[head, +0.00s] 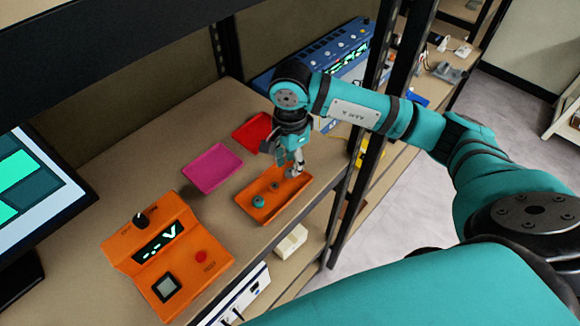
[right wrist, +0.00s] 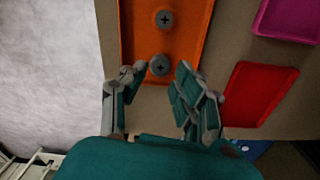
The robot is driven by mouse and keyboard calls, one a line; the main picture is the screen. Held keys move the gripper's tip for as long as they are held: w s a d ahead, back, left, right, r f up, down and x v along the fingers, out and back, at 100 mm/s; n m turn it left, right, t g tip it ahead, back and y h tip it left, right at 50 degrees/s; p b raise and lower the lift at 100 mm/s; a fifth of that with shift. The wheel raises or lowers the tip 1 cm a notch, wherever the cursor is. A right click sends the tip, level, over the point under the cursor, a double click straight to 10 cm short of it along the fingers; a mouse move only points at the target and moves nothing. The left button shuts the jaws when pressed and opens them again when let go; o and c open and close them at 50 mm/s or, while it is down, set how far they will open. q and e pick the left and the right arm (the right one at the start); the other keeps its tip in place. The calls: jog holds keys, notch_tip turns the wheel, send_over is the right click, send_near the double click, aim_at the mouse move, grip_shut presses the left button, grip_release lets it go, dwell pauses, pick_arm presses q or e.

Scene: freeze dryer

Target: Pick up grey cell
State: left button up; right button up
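An orange tray (head: 245,205) on the shelf holds two small round cells. One cell (head: 258,202) is nearer the tray's left end, and the other cell (head: 274,186) is nearer the middle; both look grey-green here. In the right wrist view the two cells look dark grey with a plus mark, one farther off (right wrist: 165,19) and one closer (right wrist: 160,65). My right gripper (head: 279,161) hangs over the tray. In the wrist view its fingers (right wrist: 161,72) are apart, with the closer cell showing between the tips, not visibly gripped. My left gripper is out of view.
A red tray (head: 252,132) and a magenta tray (head: 212,166) lie beside the orange tray. An orange voltage tester (head: 170,250) stands front left, near a monitor (head: 40,205). A blue device (head: 262,80) stands behind. A dark shelf post (head: 362,150) rises right of the tray.

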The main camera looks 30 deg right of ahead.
aim_at(290, 173)
jog(key=shift+f+p, duration=0.3)
jog(key=shift+f, duration=1.05)
jog(key=c, duration=0.6)
